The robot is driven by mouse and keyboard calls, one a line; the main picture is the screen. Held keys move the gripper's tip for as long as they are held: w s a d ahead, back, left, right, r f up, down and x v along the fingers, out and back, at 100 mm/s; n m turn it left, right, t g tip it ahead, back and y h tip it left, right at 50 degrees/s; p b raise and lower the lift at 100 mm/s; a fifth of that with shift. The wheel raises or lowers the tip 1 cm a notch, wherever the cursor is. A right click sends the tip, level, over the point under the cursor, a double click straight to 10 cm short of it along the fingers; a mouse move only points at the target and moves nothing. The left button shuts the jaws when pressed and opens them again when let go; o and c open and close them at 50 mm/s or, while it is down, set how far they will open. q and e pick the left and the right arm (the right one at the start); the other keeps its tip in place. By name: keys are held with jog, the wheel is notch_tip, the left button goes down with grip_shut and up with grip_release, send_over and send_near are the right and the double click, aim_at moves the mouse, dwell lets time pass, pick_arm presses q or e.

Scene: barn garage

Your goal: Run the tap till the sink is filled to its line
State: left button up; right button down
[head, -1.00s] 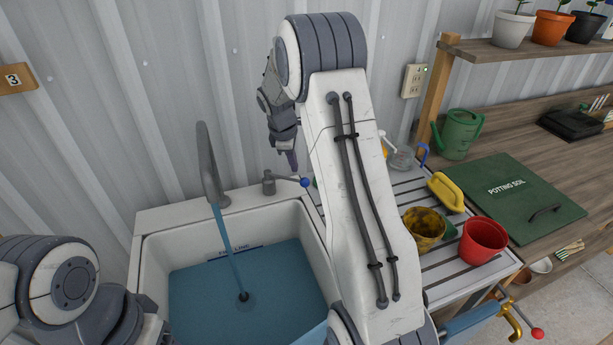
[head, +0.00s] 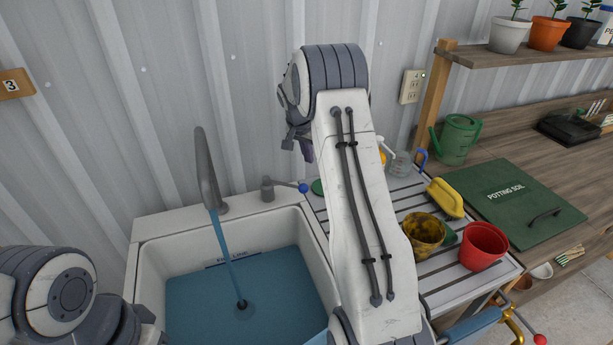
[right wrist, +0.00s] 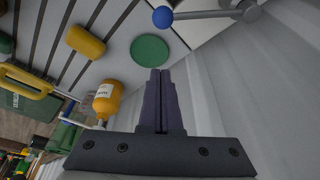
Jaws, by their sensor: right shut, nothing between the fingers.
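The grey tap (head: 207,175) is running; a blue stream (head: 228,258) falls from its spout into the white sink (head: 150,262). Blue water (head: 265,285) stands in the sink, its far edge at about the dark fill line (head: 232,258). The tap lever (head: 285,186) points right, with a blue knob (head: 303,188) at its end; it also shows in the right wrist view (right wrist: 205,14). My right gripper (head: 307,152) is shut and empty, above and behind the knob, apart from it. Its purple fingers show shut in the wrist view (right wrist: 160,72). My left gripper is out of view.
A corrugated wall (head: 150,120) stands close behind the tap.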

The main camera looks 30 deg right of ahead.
aim_at(286, 185)
jog(key=p+x, duration=0.3)
jog(key=x, duration=0.6)
jog(key=shift+a+f+p, duration=0.1)
jog(key=shift+f+p, duration=0.1)
jog(key=shift+p, duration=0.15)
jog(key=shift+s+a+r+p, duration=0.15)
jog(key=shift+s+a+p, duration=0.15)
jog(key=shift+a, duration=0.25)
jog(key=shift+s+a+r+p, duration=0.2)
jog(key=shift+s+a, duration=0.1)
jog(key=shift+a, duration=0.25)
jog(key=shift+s+a+f, duration=0.15)
jog(key=shift+a, duration=0.35)
jog(key=shift+s, duration=0.1)
